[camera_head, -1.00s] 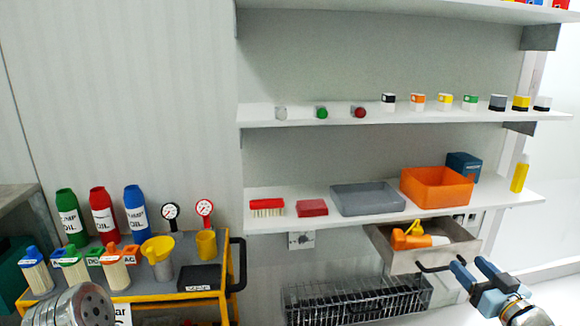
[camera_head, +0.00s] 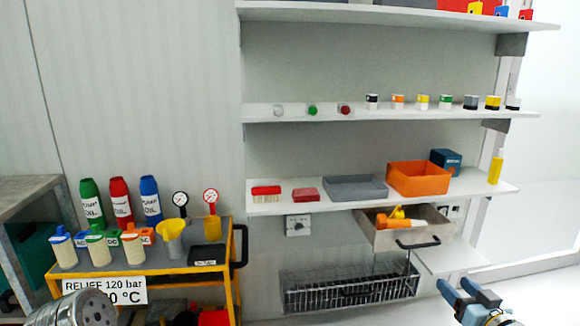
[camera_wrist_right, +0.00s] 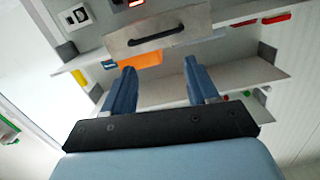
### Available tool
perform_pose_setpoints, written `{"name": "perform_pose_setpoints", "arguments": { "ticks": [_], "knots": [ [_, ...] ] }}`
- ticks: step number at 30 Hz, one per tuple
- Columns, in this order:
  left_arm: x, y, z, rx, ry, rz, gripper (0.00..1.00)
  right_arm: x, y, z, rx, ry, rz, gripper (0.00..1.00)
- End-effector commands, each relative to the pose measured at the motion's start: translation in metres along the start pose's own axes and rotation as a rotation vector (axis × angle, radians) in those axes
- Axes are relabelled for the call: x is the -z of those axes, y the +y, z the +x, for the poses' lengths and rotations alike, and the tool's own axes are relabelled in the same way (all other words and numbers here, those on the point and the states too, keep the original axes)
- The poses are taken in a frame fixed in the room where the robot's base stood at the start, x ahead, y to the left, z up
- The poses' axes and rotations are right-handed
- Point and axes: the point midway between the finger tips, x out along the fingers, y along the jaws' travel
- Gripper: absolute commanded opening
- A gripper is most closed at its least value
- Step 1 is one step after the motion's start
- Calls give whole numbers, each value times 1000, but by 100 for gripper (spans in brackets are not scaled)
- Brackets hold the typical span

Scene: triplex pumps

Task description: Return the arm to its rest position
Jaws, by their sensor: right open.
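My right gripper (camera_head: 468,297) is at the lower right in the head view, its blue fingers apart and nothing between them. It is below and to the right of the open drawer (camera_head: 405,241), clear of the drawer's dark handle. In the right wrist view the two blue fingers (camera_wrist_right: 158,92) stand apart with empty space between them, and the drawer front (camera_wrist_right: 160,38) shows beyond them. The drawer holds orange and yellow items. A grey rounded metal part of my left arm shows at the lower left in the head view; its gripper fingers do not show.
A yellow cart (camera_head: 230,262) with bottles, gauges and a funnel stands at left. A shelf (camera_head: 300,207) above the drawer holds a grey tray (camera_head: 355,190) and an orange bin (camera_head: 418,180). A wire basket (camera_head: 350,292) hangs below. The floor at right is clear.

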Motion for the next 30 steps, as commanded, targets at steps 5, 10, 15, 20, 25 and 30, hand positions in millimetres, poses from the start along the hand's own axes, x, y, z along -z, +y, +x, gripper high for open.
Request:
{"name": "perform_pose_setpoints", "arguments": {
  "ticks": [5, 10, 15, 20, 25, 30],
  "knots": [
    [0, 0, 0, 0, 0, 0, 84, -46, -16, 17, -2, -97, 80, 59],
    [0, 0, 0, 0, 0, 0, 84, -109, -46, 31, -2, -246, 173, 59],
    [0, 0, 0, 0, 0, 0, 84, -200, -100, 31, 10, -492, 277, 59],
    [0, 0, 0, 0, 0, 0, 84, -307, -179, -10, 38, -849, 352, 59],
    [0, 0, 0, 0, 0, 0, 84, -382, -243, -82, 62, -1189, 368, 59],
    [0, 0, 0, 0, 0, 0, 84, -412, -271, -131, 67, -1378, 360, 59]
  ]
}}
